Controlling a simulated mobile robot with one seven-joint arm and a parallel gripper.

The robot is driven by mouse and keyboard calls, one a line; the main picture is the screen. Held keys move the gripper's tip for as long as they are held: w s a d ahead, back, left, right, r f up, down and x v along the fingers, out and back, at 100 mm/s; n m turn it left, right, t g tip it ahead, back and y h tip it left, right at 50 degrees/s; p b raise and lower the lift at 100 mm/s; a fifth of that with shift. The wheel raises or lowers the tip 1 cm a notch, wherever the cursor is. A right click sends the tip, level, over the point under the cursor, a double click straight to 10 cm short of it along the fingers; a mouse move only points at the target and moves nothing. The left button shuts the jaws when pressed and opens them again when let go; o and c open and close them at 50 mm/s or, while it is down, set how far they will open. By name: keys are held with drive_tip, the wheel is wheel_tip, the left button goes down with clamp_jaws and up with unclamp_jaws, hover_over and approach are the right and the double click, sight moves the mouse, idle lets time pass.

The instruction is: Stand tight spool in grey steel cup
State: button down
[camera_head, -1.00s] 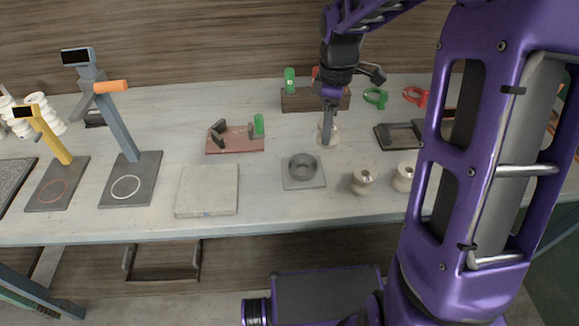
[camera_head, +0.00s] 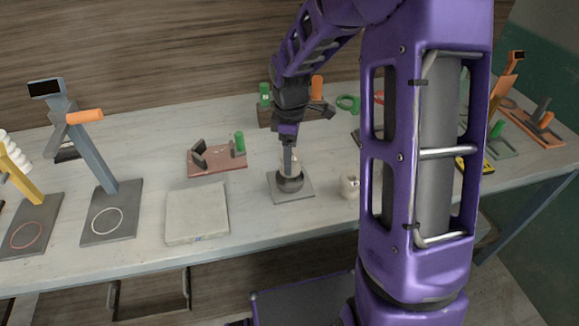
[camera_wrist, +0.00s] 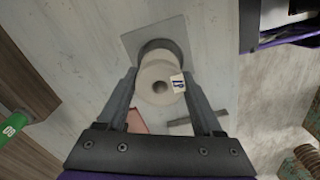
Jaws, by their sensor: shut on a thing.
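The pale spool (camera_wrist: 152,86) is between my gripper's fingers in the wrist view, with its holed end face and a small printed label towards the camera. My gripper (camera_head: 289,168) is shut on it, pointing down. The grey steel cup (camera_head: 290,186) stands on a square grey plate (camera_head: 304,194). In the head view the spool (camera_head: 283,161) is upright, right at the cup's mouth. In the wrist view the cup's dark wall (camera_wrist: 166,46) shows just beyond the spool. How deep the spool sits is hidden.
Another pale spool (camera_head: 348,186) stands right of the cup, partly behind my arm. A pale square slab (camera_head: 197,212) lies to the left. A reddish fixture (camera_head: 217,162) with a green peg is behind left. A grey stand (camera_head: 92,150) is farther left.

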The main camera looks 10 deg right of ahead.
drive_tip(key=shift+f, duration=1.7)
drive_tip(key=shift+f, duration=0.2)
drive_tip(key=shift+c, duration=0.2)
unclamp_jaws()
drive_tip(key=shift+r, duration=0.1)
wheel_tip(320, 180, up, 12)
drive_tip(key=shift+w+a+r, duration=0.1)
drive_tip(key=shift+r, duration=0.05)
